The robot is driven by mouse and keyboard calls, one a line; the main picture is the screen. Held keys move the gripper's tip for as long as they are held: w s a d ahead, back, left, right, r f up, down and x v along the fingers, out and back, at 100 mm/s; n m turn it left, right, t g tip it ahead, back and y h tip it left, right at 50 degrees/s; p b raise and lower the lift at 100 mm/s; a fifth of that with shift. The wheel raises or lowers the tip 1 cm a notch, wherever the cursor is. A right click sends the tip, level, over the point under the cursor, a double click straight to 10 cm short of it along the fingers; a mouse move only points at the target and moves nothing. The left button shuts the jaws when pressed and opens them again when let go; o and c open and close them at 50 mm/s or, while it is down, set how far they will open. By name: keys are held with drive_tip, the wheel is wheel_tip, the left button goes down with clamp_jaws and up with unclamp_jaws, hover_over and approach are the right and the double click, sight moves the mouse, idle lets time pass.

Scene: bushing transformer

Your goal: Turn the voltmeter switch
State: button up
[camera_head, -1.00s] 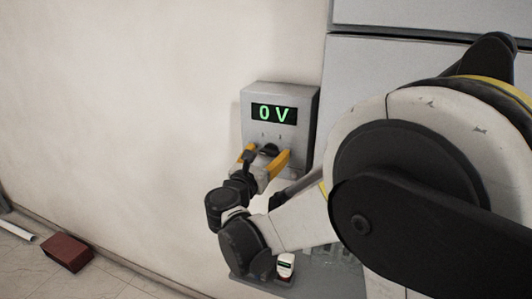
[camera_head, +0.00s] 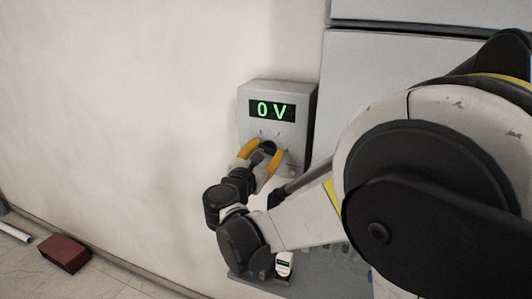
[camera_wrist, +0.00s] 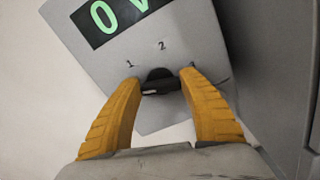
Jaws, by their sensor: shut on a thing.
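The voltmeter (camera_head: 250,100) is a grey box on the wall with a green display reading 0 V. Its switch (camera_wrist: 160,82) is a black knob below the display, under the marks 1 and 2. My gripper (camera_head: 262,150) is at the front of the box, its yellow fingers on either side of the knob. In the wrist view my gripper (camera_wrist: 160,85) is shut on the switch, with a fingertip at each end of its bar. The fingers hide part of the switch in the head view.
A grey cabinet (camera_head: 400,70) stands right of the voltmeter. A shelf below holds a small white device (camera_head: 284,264). A dark red brick-like block (camera_head: 64,253) lies on the floor at left. The wall left of the voltmeter is bare.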

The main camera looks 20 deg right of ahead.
drive_tip(key=m+b, duration=0.1)
drive_tip(key=m, duration=0.3)
drive_tip(key=shift+m, duration=0.3)
drive_tip(key=shift+d+f+m+b, duration=0.1)
drive_tip(key=shift+m+b, duration=0.25)
drive_tip(key=shift+m, duration=1.55)
drive_tip(key=o, duration=1.2)
drive_tip(key=v, duration=1.2)
